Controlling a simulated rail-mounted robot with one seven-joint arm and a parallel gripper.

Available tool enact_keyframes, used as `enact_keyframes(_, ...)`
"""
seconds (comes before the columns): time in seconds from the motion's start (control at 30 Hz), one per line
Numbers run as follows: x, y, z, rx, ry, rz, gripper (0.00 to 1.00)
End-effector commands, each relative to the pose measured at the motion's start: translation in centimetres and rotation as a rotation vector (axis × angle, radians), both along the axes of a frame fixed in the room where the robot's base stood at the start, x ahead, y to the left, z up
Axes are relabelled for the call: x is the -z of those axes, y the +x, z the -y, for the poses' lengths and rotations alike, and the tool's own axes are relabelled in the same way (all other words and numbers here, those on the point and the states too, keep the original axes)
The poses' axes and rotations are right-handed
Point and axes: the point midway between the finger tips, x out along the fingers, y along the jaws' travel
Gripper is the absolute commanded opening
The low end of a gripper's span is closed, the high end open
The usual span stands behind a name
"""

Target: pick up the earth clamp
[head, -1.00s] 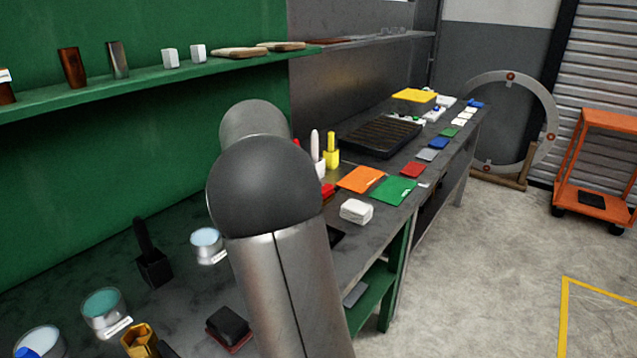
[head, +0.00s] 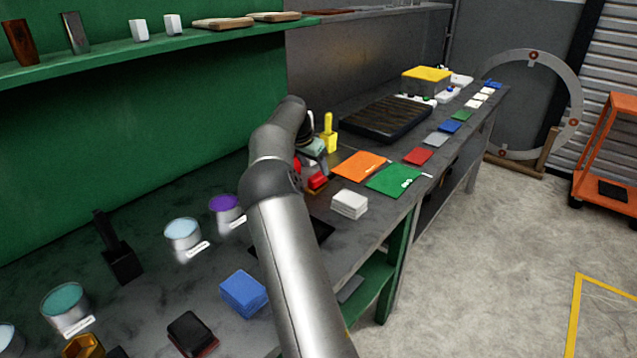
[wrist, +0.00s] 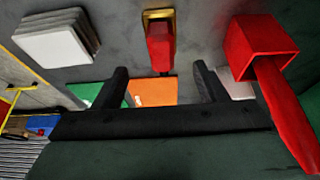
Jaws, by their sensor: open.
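The earth clamp appears to be the small red piece with a brass-yellow end (wrist: 160,45) at the top middle of the wrist view. In the head view it shows as a red piece (head: 317,181) on the bench, just in front of my gripper (head: 314,150). In the wrist view the two dark fingers of my gripper (wrist: 160,86) are apart and nothing is between their tips. The clamp lies beyond the tips, roughly in line with the gap. My arm partly hides the gripper in the head view.
A red square holder with a long red handle (wrist: 262,50) is close to the right finger. A white stack (wrist: 56,42) lies to the left. Orange (head: 360,165) and green (head: 393,180) packets and a yellow holder (head: 329,138) are nearby on the bench.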

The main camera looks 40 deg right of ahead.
Motion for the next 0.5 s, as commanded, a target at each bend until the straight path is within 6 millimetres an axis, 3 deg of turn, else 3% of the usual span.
enact_keyframes(0.33,2.9,0.3,1.2,0.000,0.000,-0.001,0.65)
enact_keyframes(0.5,5.3,0.8,2.1,-0.001,0.001,-0.002,0.65)
